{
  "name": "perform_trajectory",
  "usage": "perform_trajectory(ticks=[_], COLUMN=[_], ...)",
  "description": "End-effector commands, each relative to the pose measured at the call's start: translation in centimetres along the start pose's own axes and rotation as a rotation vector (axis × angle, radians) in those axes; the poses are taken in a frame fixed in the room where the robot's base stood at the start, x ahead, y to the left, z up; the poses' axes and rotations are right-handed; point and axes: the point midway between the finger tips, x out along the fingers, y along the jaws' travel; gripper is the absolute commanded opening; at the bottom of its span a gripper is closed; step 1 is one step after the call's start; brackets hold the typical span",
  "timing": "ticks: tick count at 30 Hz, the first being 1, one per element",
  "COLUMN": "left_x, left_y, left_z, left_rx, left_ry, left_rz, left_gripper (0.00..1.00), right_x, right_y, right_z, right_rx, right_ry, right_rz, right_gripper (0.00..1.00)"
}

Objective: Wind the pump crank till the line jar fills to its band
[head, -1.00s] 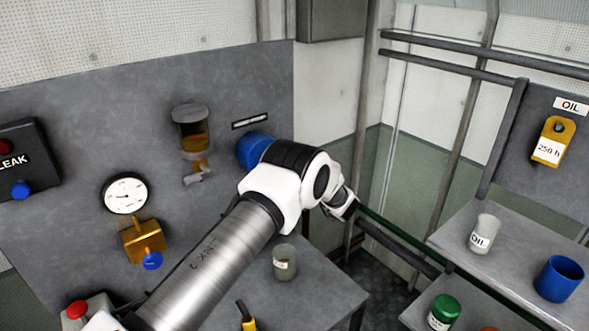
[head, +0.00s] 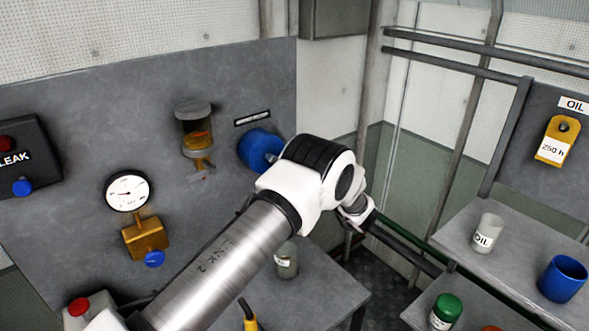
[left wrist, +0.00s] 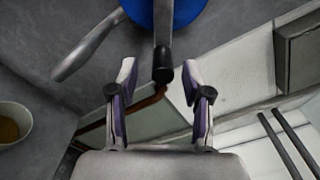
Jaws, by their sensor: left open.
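The line jar (head: 195,128) is on the grey panel, with a dark cap, amber liquid low in the glass and a red-orange band. The blue pump (head: 260,147) is to its right; my arm hides its crank in the head view. The left wrist view shows the blue pump body (left wrist: 185,10) and a grey metal crank bar with a black end (left wrist: 163,72). My left gripper (left wrist: 160,75) is open, a finger on each side of that black end, with gaps visible. In the head view my wrist is right of the pump, its fingers unclear. My right gripper is not seen.
A gauge (head: 127,191) and a brass block with a blue knob (head: 154,259) are on the panel. Shelves at right hold an OIL cup (head: 487,233) and a blue cup (head: 561,279).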

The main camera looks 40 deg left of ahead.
Motion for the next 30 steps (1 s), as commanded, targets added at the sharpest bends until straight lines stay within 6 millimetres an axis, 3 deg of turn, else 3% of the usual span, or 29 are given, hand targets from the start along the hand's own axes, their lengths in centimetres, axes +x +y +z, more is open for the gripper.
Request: perform_trajectory(ticks=[4, 9, 30], left_x=[-3.6, -5.4, -5.5], left_y=[0.0, 0.1, 0.1], left_z=[0.0, 0.1, 0.1], left_rx=[0.001, -0.001, -0.001], left_ry=[0.001, -0.001, -0.002], left_rz=[-0.002, 0.002, 0.003], left_gripper=[0.49, 0.49, 0.49], right_x=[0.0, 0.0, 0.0], right_y=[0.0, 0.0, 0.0], right_z=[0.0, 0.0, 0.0], right_rx=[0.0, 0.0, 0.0], right_ry=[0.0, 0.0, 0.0], right_rz=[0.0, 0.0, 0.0], right_gripper=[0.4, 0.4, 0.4])
